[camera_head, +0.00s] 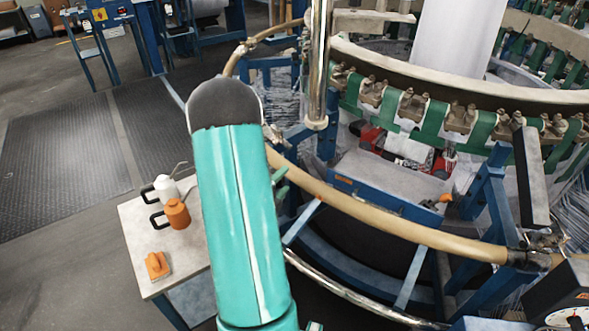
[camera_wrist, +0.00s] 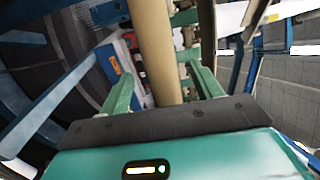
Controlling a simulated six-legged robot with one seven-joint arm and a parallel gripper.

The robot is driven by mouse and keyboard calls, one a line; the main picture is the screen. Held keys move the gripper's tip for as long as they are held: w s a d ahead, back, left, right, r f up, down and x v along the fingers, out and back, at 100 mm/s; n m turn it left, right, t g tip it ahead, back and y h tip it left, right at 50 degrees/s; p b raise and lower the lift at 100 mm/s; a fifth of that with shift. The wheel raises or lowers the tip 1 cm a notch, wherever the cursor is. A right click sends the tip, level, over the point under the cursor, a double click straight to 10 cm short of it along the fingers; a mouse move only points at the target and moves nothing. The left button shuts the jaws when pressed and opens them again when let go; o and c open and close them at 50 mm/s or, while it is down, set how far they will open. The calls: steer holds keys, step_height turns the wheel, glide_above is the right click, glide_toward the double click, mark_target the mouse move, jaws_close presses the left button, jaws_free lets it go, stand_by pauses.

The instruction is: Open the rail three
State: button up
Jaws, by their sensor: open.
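A curved tan rail (camera_head: 390,212) runs across the front of the loom, from behind my arm to a metal joint at the right. Which rail is number three I cannot tell from any marking. In the wrist view the tan rail (camera_wrist: 153,50) runs upright between the two green fingers of my gripper (camera_wrist: 162,88). The fingers are apart, one on each side of it. Whether they touch it I cannot tell. In the head view my arm hides most of the gripper; a green finger shows beside the rail's left part.
A chrome post (camera_head: 318,75) stands close to the right of my arm. Another tan rail section (camera_head: 262,38) curves away at the upper left. A small table (camera_head: 140,235) with orange and white jugs stands left. The blue loom frame (camera_head: 490,190) is at right; floor at far left is clear.

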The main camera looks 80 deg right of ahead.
mark_target(295, 168)
steer(key=x, duration=0.7)
steer(key=shift+d, duration=0.15)
steer(key=c, duration=1.4)
steer(key=shift+r, duration=0.15)
